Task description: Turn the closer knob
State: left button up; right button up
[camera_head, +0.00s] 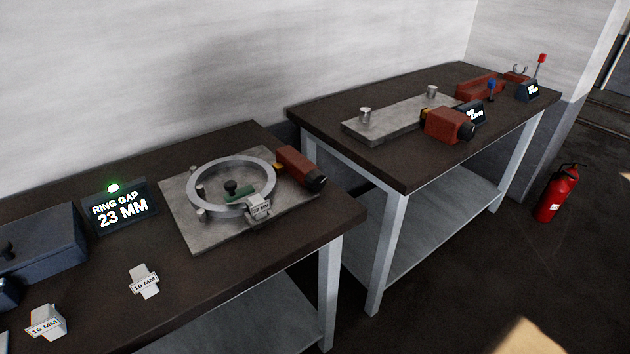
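A red block-shaped unit (295,165) sits at the right edge of a grey plate on the nearer table. A black round knob (316,181) is on its right-hand end, facing the table's right edge. A grey metal ring (269,172) lies on the plate, close to the red unit's left end. A small grey labelled block (259,208) sits at the ring's front edge. A second red unit (440,122) with a black knob (467,131) is on the farther table. Neither of my grippers shows.
The nearer table (260,262) also holds a display (120,208) reading "RING GAP 23 MM" with a lit green lamp, a 10 MM block (144,281), a 16 MM block (47,322) and a dark blue box (40,242). A fire extinguisher (557,194) stands beyond the farther table (310,115).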

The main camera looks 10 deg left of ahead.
aim_at(315, 180)
jog(key=u, duration=1.2)
jog(key=l+u, duration=0.35)
jog(key=u, duration=0.15)
jog(key=l+u, duration=0.35)
jog(key=u, duration=0.15)
jog(key=k+l+u, duration=0.1)
jog(key=l+u, duration=0.2)
jog(key=k+l+u, duration=0.15)
jog(key=l+u, duration=0.15)
jog(key=l, duration=0.15)
jog(key=k+l+u, duration=0.2)
jog(key=l, duration=0.2)
jog(key=k+l+u, duration=0.25)
jog(key=k+l, duration=0.25)
jog(key=l, duration=0.15)
jog(key=k+l+u, duration=0.15)
jog(key=l, duration=0.25)
jog(key=k, duration=0.1)
